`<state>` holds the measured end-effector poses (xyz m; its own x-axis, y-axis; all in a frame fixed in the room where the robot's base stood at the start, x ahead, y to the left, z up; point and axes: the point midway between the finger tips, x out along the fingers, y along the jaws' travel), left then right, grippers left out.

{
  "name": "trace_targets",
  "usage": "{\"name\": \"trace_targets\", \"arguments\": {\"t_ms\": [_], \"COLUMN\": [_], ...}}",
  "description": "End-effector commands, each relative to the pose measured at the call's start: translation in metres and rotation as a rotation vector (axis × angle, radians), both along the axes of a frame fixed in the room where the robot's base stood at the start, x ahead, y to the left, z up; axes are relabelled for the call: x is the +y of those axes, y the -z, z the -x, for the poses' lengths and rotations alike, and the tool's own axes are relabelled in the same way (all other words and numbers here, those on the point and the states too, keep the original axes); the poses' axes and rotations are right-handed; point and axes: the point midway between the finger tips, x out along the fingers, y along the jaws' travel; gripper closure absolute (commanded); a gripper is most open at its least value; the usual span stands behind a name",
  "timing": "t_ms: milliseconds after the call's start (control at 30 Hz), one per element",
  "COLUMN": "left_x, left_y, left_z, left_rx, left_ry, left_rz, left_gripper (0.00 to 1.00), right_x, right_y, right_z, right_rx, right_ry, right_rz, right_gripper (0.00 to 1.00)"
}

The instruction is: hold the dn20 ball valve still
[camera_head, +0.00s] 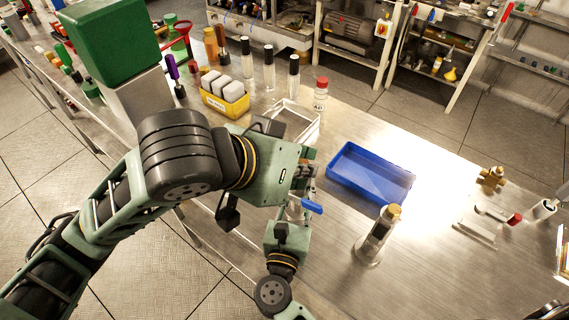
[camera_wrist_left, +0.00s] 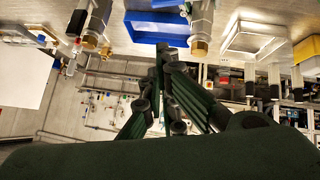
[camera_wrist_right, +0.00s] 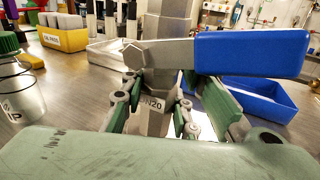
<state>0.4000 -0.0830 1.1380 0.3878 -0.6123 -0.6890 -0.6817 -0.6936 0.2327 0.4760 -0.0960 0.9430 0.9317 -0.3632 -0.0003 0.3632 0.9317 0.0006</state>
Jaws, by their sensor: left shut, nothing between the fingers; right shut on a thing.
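The DN20 ball valve (camera_wrist_right: 165,62) is a steel hex body with a blue lever and a "DN20" label, upright in the right wrist view. My right gripper (camera_wrist_right: 155,108) is shut on its lower body, with a finger on each side. In the head view the valve's blue lever (camera_head: 312,207) shows, pointing right; my arms partly hide the body. My left gripper (camera_head: 307,170) is shut and empty just above the lever in that picture. Its closed fingers (camera_wrist_left: 162,55) also show in the left wrist view, with nothing between them.
A blue tray (camera_head: 343,184) lies right of the valve. A steel fitting with a brass top (camera_head: 369,245) stands nearer. A metal tray (camera_head: 314,129) and a yellow bin (camera_head: 226,110) lie behind. A brass fitting (camera_head: 491,177) lies far right.

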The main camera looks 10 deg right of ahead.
Motion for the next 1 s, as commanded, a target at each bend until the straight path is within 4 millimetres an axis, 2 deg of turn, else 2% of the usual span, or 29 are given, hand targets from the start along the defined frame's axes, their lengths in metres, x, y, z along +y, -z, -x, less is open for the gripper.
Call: {"name": "trace_targets", "arguments": {"t_ms": [33,200,400,867,1000], "left_x": [0.008,0.028,0.04,0.041,0.041], "left_y": [-0.01,-0.031,-0.044,-0.045,-0.035], "left_z": [0.004,0.016,0.024,0.025,0.026], "left_rx": [-0.006,-0.006,-0.002,0.0,0.001], "left_ry": [0.0,-0.001,0.0,0.0,0.001], "left_rz": [0.002,0.0,0.001,0.0,-0.005], "left_gripper": [1.0,1.0,1.0,1.0,1.0], "right_x": [-0.001,0.0,0.0,0.0,0.0], "right_y": [0.001,0.001,0.001,0.001,0.001], "right_z": [0.0,0.0,0.0,0.0,0.0], "right_rx": [0.002,0.001,0.001,0.001,0.001], "right_ry": [0.001,0.001,0.0,0.001,0.001], "right_rz": [-0.001,0.0,0.0,0.0,0.0], "right_gripper": [1.0,1.0,1.0,1.0,1.0]}}
